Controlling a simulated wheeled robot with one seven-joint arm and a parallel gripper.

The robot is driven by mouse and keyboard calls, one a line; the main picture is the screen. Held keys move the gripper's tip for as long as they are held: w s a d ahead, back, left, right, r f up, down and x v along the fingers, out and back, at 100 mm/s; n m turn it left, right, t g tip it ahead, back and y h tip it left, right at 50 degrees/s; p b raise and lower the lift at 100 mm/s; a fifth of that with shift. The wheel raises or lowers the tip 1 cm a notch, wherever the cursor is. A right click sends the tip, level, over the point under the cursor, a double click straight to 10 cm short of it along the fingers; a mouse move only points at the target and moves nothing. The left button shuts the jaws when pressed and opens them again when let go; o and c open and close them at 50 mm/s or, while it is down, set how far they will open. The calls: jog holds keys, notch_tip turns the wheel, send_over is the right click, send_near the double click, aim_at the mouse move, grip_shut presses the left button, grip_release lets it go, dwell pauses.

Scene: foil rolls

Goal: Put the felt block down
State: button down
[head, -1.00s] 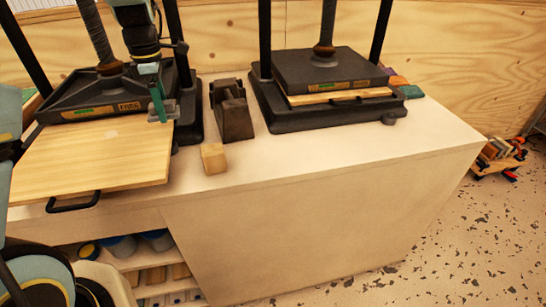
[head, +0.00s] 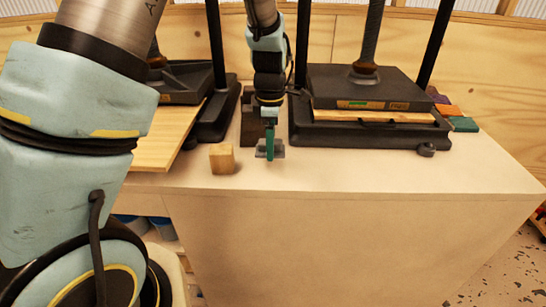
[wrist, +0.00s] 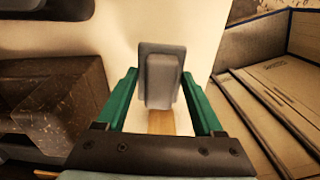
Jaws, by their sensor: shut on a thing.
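The grey felt block (head: 277,152) is between the fingers of my gripper (head: 270,143) in the head view, over the pale worktop (head: 340,172). My gripper is shut on it, with green fingers pointing down. In the wrist view the felt block (wrist: 160,80) sits between the green fingertips (wrist: 162,95), with pale worktop around it. I cannot tell whether its underside touches the worktop or hangs just above it.
A small wooden block (head: 222,158) stands left of the felt block. A dark dispenser-like object (head: 249,120) is close behind my gripper. A black press (head: 370,95) stands to the right, another (head: 185,85) to the left. The worktop front right is bare.

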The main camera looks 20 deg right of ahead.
aim_at(271, 167)
jog(key=shift+f+p, duration=0.55)
jog(key=shift+f, duration=1.85)
jog(key=shift+f, duration=0.2)
